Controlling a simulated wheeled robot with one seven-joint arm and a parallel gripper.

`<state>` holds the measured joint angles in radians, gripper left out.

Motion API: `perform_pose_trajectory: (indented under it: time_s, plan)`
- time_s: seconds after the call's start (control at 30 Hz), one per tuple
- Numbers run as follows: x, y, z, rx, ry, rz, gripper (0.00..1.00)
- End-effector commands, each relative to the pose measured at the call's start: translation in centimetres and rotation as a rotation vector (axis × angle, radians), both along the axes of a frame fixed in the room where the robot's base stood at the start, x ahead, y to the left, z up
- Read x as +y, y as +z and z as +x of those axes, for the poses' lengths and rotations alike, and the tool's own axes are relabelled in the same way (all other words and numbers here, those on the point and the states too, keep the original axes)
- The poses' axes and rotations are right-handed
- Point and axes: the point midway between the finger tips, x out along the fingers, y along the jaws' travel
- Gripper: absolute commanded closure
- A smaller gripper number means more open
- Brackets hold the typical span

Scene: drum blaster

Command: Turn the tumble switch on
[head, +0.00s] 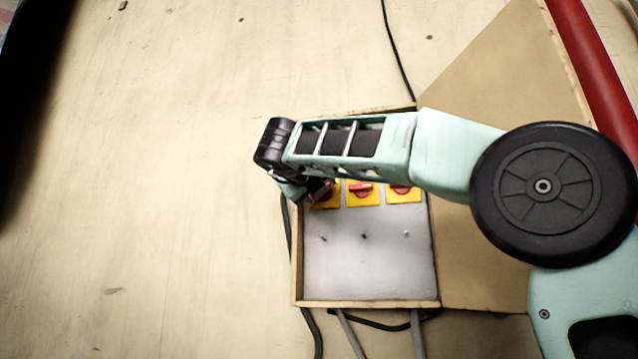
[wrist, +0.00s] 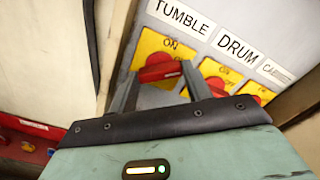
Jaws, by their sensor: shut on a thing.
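The tumble switch is a red rotary knob (wrist: 158,71) on a yellow plate under a white "TUMBLE" label (wrist: 184,17). An "ON" mark shows on the plate, above the knob in the wrist view. My gripper (wrist: 160,82) has one finger on each side of the knob and is shut on it. In the head view my gripper (head: 316,190) reaches into the box at the leftmost switch, whose yellow plate (head: 326,204) is partly hidden by it. I cannot tell exactly which mark the knob points at.
To its right are the drum switch (wrist: 217,84) and a third switch (wrist: 248,89) under a partly cut-off label. The switches sit in a shallow wooden control box (head: 297,270) with an open door (head: 500,90). Black and grey cables run out below. A red pipe (head: 600,80) stands at the right.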

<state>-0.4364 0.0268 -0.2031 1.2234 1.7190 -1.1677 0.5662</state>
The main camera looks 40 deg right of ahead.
Motion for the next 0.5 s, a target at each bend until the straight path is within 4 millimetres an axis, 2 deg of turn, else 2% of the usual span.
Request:
perform_pose_trajectory:
  time_s: [0.5]
  plan:
    - [0.05, 0.33, 0.01, 0.387, 0.002, -0.302, 0.74]
